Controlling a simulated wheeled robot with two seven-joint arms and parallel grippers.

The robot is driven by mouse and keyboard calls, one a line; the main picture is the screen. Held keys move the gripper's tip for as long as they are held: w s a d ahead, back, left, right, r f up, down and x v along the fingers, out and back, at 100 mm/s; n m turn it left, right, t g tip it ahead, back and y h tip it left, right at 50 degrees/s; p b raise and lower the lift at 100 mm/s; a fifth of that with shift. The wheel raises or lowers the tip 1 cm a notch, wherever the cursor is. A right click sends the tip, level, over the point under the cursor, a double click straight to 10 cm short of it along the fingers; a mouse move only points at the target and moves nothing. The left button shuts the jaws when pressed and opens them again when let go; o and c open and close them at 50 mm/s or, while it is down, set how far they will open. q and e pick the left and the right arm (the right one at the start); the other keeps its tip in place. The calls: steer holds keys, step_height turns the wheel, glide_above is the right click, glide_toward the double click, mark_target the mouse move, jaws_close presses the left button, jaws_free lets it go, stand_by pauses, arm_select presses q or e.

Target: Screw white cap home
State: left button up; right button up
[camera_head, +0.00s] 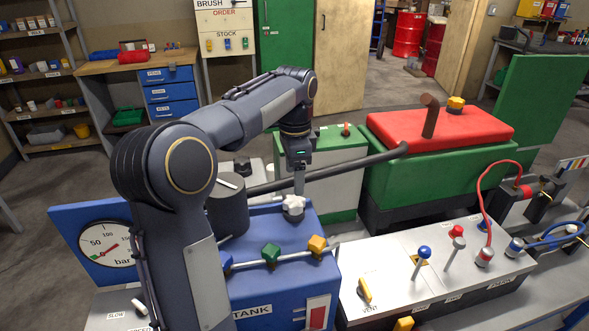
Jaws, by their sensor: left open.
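The white cap (293,204) sits on top of the blue tank (263,292), near its back edge. It looks lobed and pale, with a darker ring beneath it. My left gripper (298,187) points down right above the cap, with its fingertips at the cap's top. Its jaws are open, though the fingers are small here and I cannot tell whether they touch the cap. How far down the cap is threaded cannot be seen. My left arm covers the tank's left side. My right gripper is not in view.
A dark bar (350,163) runs just behind my gripper towards the red-topped green box (440,165). A dark grey cylinder (228,208) stands left of the cap. Green and orange knobs (271,252) sit in front. A lever panel (430,265) lies to the right, a gauge (104,243) to the left.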

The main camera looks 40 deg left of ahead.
mark_target(294, 200)
arm_select(q)
steer(key=shift+s+f, duration=0.1)
steer(key=shift+f, duration=3.5)
steer(key=c, duration=1.1)
steer(key=shift+o, duration=0.2)
steer(key=shift+r+m+p, duration=0.2)
steer(key=shift+m+p, duration=0.2)
steer(key=shift+m, duration=0.4)
steer(key=shift+m+p, duration=0.4)
steer(key=shift+m, duration=0.5)
steer(key=shift+f+m+p, duration=0.1)
steer(key=shift+m+p, duration=0.25)
steer(key=shift+m, duration=0.85)
steer(key=shift+f+m, duration=0.1)
steer(key=shift+m, duration=0.2)
